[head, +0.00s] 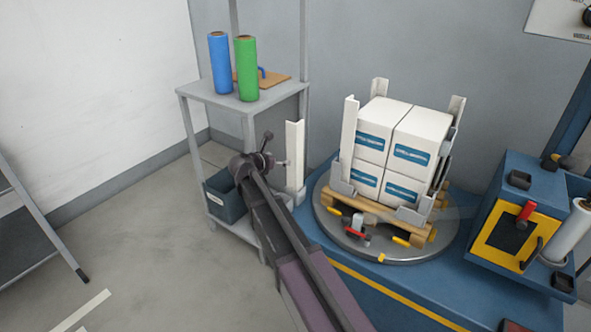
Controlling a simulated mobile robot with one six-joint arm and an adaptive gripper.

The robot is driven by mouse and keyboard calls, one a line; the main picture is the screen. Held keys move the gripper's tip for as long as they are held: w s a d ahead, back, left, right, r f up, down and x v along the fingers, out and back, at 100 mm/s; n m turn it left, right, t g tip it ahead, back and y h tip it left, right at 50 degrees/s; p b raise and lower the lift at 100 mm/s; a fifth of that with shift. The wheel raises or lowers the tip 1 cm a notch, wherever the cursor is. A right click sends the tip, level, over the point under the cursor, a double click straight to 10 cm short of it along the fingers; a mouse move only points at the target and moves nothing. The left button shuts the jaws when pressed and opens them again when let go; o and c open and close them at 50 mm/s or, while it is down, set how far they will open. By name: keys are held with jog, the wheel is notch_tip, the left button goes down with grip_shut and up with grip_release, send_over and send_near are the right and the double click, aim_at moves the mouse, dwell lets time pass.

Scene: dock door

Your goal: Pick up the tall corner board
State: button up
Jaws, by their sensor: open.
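A tall white corner board (295,150) stands upright at the right side of the grey shelf stand, its lower end in a small light holder. My gripper (277,150) is open and empty, just left of this board in the picture. I cannot tell the gap in depth between them. Another tall white corner board (348,138) stands upright at the left corner of the stacked white boxes (408,152). More corner boards (456,112) show at the stack's back and right corners, partly hidden by the boxes.
The boxes sit on a wooden pallet (411,236) on a round turntable (330,218). A blue and a green roll (219,62) (246,68) stand on the shelf's top (225,93). A dark bin (224,198) is below. A blue-yellow machine (510,235) stands right.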

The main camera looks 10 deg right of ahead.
aim_at(291, 156)
jog(key=shift+w+d+f, duration=0.2)
jog(key=shift+w+d, duration=0.1)
jog(key=shift+d, duration=0.05)
jog(key=shift+d, duration=0.1)
jog(key=shift+d+r+b+x, duration=0.15)
jog(key=shift+b+x, duration=0.25)
jog(key=shift+x, duration=0.85)
jog(key=shift+d+r+b+x, duration=0.1)
jog(key=shift+b+x, duration=0.3)
jog(key=shift+x, duration=0.9)
jog(key=shift+s, duration=0.1)
jog(key=c, duration=1.2)
